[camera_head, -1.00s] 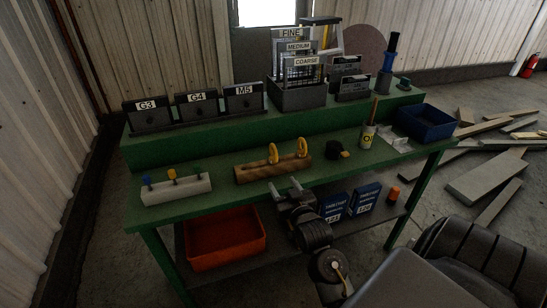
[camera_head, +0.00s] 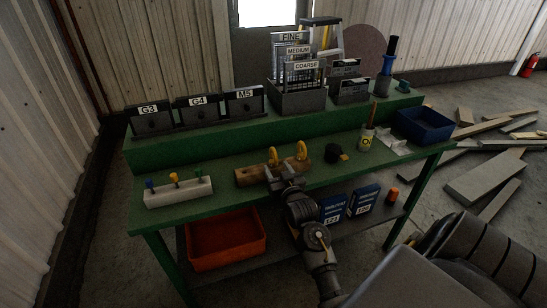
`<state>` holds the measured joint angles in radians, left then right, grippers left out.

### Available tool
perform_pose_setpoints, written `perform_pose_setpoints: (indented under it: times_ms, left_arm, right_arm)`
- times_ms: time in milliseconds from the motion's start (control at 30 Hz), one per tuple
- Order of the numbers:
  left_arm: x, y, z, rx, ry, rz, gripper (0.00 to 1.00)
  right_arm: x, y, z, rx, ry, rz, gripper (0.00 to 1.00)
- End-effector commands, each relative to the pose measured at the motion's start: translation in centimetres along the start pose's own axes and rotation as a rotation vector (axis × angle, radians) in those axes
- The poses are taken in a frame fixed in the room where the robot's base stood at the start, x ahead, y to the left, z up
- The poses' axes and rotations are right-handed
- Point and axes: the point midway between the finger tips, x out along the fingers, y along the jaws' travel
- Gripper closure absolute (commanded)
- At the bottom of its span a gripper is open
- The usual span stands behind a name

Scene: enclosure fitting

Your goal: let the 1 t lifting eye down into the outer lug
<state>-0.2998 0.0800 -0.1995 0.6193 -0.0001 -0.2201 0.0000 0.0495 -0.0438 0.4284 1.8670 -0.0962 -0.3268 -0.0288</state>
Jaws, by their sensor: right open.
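Two yellow lifting eyes stand upright in the brown wooden block on the green bench: a left one (camera_head: 273,155) and a right one (camera_head: 302,150). I cannot read which is the 1 t eye. The block (camera_head: 247,176) has bare wood at its left end. My right gripper (camera_head: 279,171) is open at the front of the block, just below and between the two eyes, and hides part of the block. I cannot tell whether it touches anything. No part is clearly recognisable as the outer lug. My left gripper is not in view.
A pale block (camera_head: 180,192) with blue and yellow pegs stands on the left. A black item (camera_head: 332,154), a pot (camera_head: 366,139) and a blue bin (camera_head: 424,124) stand to the right. Signed holders line the raised back shelf. An orange bin (camera_head: 226,240) is below.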

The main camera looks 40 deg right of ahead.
Motion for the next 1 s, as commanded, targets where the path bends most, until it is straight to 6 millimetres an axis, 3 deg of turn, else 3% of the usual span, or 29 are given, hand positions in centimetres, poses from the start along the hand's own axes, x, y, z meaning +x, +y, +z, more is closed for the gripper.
perform_pose_setpoints:
  times_ms: [33,200,467,867,1000]
  left_arm:
    - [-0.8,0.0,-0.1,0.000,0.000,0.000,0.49]
    - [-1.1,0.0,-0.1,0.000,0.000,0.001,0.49]
    - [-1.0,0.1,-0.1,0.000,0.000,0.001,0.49]
    - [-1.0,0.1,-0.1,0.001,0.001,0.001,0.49]
    - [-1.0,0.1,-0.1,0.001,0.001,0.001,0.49]
  right_arm:
    - [0.9,0.2,-0.4,0.000,-0.001,0.001,0.47]
    - [2.6,0.2,-0.1,-0.001,-0.001,0.001,0.47]
    - [2.9,0.1,0.0,-0.001,0.000,0.001,0.47]
    - [2.8,0.1,0.0,-0.001,-0.001,0.001,0.98]
    - [2.8,0.1,-0.1,-0.001,0.001,0.001,1.00]
